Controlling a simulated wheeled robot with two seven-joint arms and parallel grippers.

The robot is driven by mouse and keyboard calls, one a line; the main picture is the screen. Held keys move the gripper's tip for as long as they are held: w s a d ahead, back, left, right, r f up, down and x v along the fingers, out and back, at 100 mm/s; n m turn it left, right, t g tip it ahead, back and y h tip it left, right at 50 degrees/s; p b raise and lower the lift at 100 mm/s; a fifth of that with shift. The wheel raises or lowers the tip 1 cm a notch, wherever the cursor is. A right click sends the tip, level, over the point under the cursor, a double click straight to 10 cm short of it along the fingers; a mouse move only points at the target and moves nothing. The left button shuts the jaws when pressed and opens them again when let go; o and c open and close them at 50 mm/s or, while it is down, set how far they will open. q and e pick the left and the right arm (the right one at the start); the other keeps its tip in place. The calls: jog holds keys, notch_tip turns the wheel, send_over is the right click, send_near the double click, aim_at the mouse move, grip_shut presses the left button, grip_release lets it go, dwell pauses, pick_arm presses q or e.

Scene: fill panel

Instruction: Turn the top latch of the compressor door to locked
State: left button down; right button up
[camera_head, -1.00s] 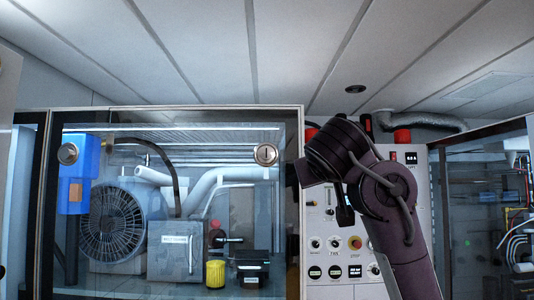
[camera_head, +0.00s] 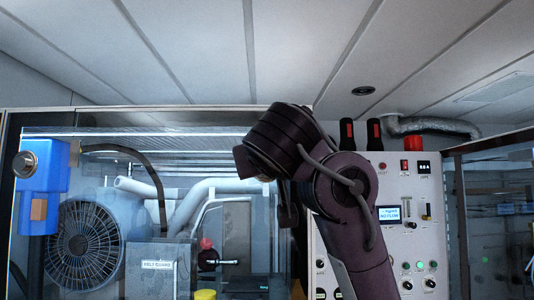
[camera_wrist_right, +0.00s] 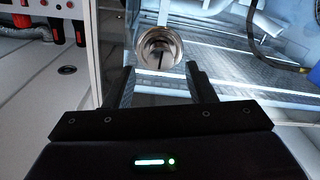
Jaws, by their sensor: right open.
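The compressor door (camera_head: 225,125) is a clear panel with a pale top frame, closed in front of the machinery. Its top latch (camera_wrist_right: 159,47) is a round metal knob with a dark slot, seen in the right wrist view. The slot runs roughly up and down in that picture. My right gripper (camera_wrist_right: 160,75) is open, its two dark fingers pointing at the latch, one toward each side of it. No contact shows. In the head view my right wrist covers most or all of this latch. My left gripper is out of view.
Another round metal knob (camera_head: 24,164) is at the door's left. Behind the clear panel are a fan (camera_head: 85,248), a blue box (camera_head: 42,185) and pipes. A control panel (camera_head: 390,170) with buttons and red-tipped parts stands right of the door, near my right arm.

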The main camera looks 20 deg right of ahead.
jog(key=x, duration=0.2)
jog(key=p+x, duration=0.1)
jog(key=x, duration=0.1)
jog(key=shift+f, duration=0.2)
jog(key=shift+s, duration=0.1)
jog(key=c, duration=1)
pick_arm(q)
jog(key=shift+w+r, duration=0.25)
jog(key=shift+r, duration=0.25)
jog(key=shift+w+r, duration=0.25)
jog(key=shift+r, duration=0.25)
pick_arm(e)
jog(key=shift+o, duration=0.2)
